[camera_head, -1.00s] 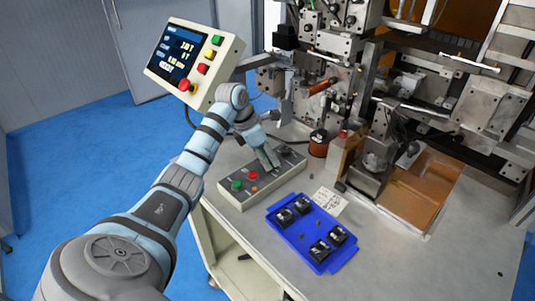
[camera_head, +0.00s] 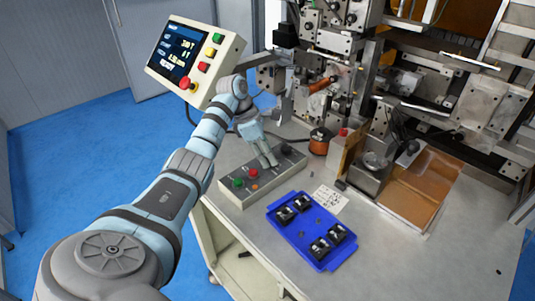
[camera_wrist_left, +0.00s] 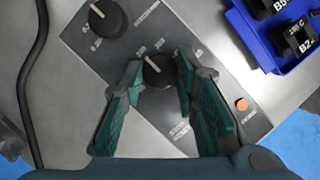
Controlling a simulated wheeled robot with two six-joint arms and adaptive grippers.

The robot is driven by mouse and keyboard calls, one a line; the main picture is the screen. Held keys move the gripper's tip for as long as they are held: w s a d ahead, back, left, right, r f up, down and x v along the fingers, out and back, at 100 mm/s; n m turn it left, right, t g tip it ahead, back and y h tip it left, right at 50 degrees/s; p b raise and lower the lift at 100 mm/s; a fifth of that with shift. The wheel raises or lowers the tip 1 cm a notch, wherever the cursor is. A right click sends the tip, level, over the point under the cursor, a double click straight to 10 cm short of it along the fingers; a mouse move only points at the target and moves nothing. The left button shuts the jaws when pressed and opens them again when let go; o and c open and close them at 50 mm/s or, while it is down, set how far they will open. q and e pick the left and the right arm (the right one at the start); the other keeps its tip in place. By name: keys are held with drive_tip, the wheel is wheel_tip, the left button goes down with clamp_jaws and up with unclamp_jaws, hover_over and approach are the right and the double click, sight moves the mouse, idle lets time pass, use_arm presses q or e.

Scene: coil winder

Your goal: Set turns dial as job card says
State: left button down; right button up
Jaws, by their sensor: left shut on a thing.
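My left gripper (camera_head: 269,158) reaches down onto the grey control box (camera_head: 228,196) on the bench. In the left wrist view its green-padded fingers (camera_wrist_left: 158,78) are shut on a black dial knob (camera_wrist_left: 157,72) with printed scale numbers around it. The knob's white pointer mark shows near its top. A second black dial (camera_wrist_left: 106,19) sits at upper left, apart from the fingers; it also shows in the head view (camera_head: 287,149). The job card (camera_head: 328,199) lies flat beyond the blue tray; its print is too small to read. My right gripper is out of view.
The box carries a green button (camera_head: 238,183), a red button (camera_head: 253,174) and an orange one (camera_head: 254,186). A blue tray (camera_head: 340,262) with black parts stands close by. A screen panel (camera_head: 181,49) rises behind my arm. The winder (camera_head: 375,110) stands behind the bench.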

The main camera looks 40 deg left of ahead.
sight(258, 164)
use_arm(q)
drive_tip(key=c, duration=1.2)
unclamp_jaws()
drive_tip(key=shift+c, duration=0.2)
drive_tip(key=v, duration=0.7)
drive_tip(key=shift+r, duration=0.25)
drive_tip(key=shift+a, duration=0.1)
